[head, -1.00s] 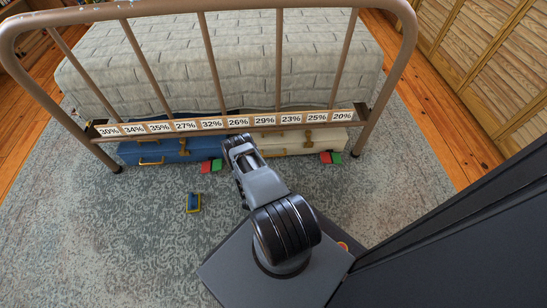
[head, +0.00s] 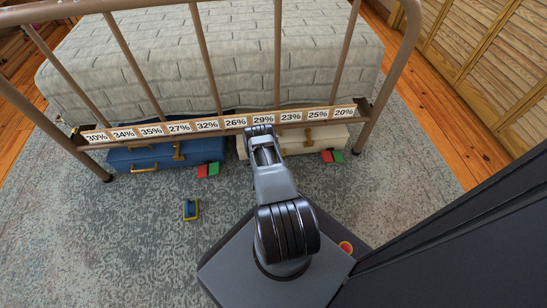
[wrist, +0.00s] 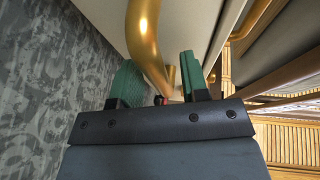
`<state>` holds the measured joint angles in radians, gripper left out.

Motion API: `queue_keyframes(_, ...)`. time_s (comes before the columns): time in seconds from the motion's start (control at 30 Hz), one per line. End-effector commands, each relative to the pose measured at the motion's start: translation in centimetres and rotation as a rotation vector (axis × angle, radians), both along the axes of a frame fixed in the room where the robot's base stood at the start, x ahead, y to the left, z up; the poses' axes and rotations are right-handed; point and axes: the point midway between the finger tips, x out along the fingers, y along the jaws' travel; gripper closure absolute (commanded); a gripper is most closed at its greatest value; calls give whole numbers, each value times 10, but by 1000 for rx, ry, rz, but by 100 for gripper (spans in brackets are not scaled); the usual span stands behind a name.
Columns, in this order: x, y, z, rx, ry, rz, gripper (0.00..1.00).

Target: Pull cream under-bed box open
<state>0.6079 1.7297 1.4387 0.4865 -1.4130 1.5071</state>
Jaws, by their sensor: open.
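The cream under-bed box (head: 313,141) lies under the foot end of the bed, right of centre in the head view, its front facing me. In the wrist view, its cream face (wrist: 197,20) fills the top. A thick gold handle (wrist: 143,32) curves down between the green finger pads. My gripper (wrist: 156,78) is open, with one finger on each side of the handle; I cannot tell whether either pad touches it. In the head view, my gripper (head: 260,130) reaches the box front below the rail and hides part of the box.
The bronze bed frame (head: 202,55) and its rail of percentage labels (head: 207,125) stand just above the box. A blue box (head: 140,157) lies to the left. Red and green blocks (head: 208,170) (head: 332,156) and a blue-yellow object (head: 191,209) lie on the patterned rug (head: 120,240).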

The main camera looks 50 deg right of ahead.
Motion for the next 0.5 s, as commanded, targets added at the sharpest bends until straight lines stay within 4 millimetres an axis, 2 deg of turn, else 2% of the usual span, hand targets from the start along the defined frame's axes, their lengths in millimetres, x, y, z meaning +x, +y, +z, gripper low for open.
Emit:
queue_keyframes(0.17, 0, 0, 0, 0, 0, 0, 60)
queue_keyframes(0.5, -1, -1, 0, 0, 0, -3, 92)
